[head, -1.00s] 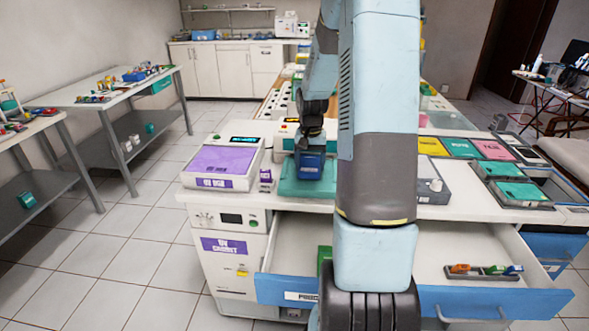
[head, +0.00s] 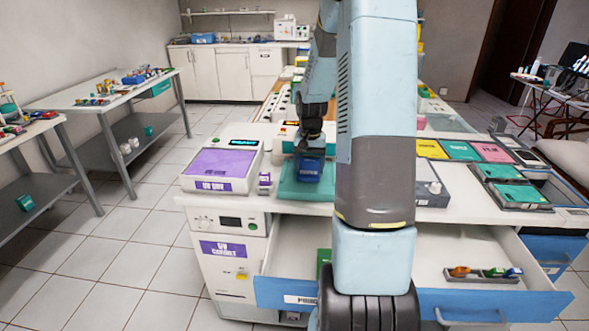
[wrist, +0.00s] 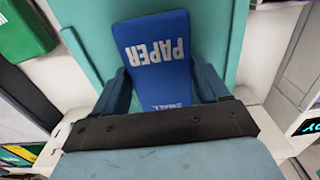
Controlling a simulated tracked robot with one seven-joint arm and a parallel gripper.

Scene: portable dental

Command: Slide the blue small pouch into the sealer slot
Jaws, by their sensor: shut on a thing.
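The blue small pouch (head: 308,174) is between the fingers of my gripper (head: 309,151), over a teal pad (head: 290,190) on the white counter. In the wrist view it shows as a flat blue piece (wrist: 158,58) with the words PAPER and SMALL, upside down. My gripper (wrist: 160,98) is shut on its near end. The teal surface (wrist: 100,25) lies behind the pouch; I cannot tell whether they touch. A white device with a small display (head: 287,131), perhaps the sealer, stands just behind the pouch. Its slot is not clearly visible.
A purple-topped UV box (head: 218,165) stands left of the teal pad. Open drawers (head: 290,245) jut out below the counter. To the right are a grey device (head: 431,188), coloured flat packs (head: 460,150) and teal trays (head: 520,193). My arm hides the counter's middle.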

